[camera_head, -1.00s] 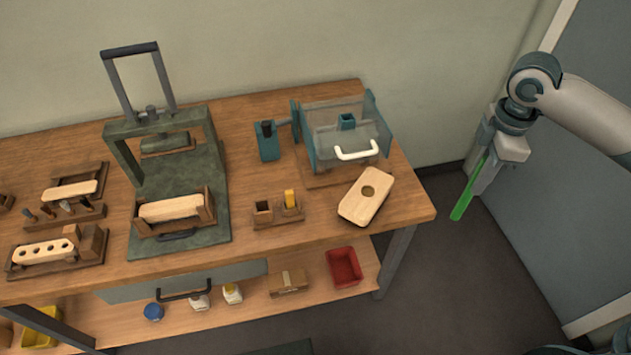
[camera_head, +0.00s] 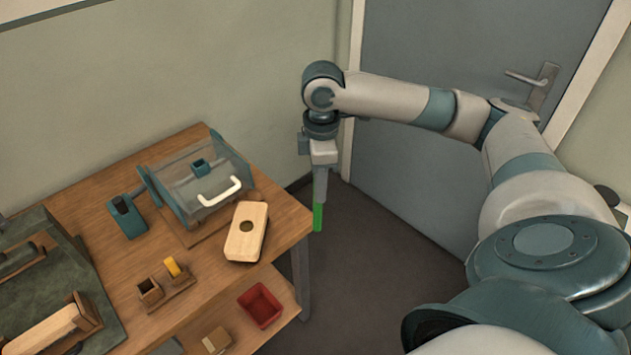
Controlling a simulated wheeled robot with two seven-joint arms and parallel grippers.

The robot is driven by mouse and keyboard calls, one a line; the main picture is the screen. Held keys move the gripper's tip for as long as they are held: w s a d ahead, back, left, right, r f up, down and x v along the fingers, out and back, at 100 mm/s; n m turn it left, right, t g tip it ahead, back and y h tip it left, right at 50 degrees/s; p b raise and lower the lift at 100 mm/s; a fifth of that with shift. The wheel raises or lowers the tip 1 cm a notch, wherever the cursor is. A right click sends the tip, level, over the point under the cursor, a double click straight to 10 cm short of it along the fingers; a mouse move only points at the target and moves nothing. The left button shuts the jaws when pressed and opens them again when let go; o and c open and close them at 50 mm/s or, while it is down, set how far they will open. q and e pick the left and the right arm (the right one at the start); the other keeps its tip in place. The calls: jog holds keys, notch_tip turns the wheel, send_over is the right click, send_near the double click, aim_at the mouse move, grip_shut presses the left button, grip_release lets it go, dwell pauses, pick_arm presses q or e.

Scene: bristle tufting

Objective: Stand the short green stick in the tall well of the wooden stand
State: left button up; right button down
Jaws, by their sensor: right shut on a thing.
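The green stick (camera_head: 317,219) is in the jaws of my right gripper (camera_head: 319,200), which is shut on it. It hangs nearly upright, and only its lower end shows below the fingers. The gripper is right of the table's right edge in the picture, over the floor, apart from the table. The wooden stand (camera_head: 178,284) is on the table, down and left of the gripper. It has an open square well (camera_head: 149,291) at its left, with a dark inside, and a yellow piece (camera_head: 173,267) at its right. My left gripper is out of view.
A pale wooden block with a round hole (camera_head: 247,231) lies near the table's right edge. Behind the stand are a clear-walled box with a white handle (camera_head: 220,191) and a teal holder (camera_head: 127,216). A red bin (camera_head: 260,305) sits on the lower shelf. A green press base is at left.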

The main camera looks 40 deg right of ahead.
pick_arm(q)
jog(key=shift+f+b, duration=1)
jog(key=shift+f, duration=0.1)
pick_arm(e)
jog(key=s+a+f+m, duration=0.1)
jog(key=s+a+m, duration=0.2)
jog(key=a+m, duration=0.8)
jog(key=shift+a, duration=2.75)
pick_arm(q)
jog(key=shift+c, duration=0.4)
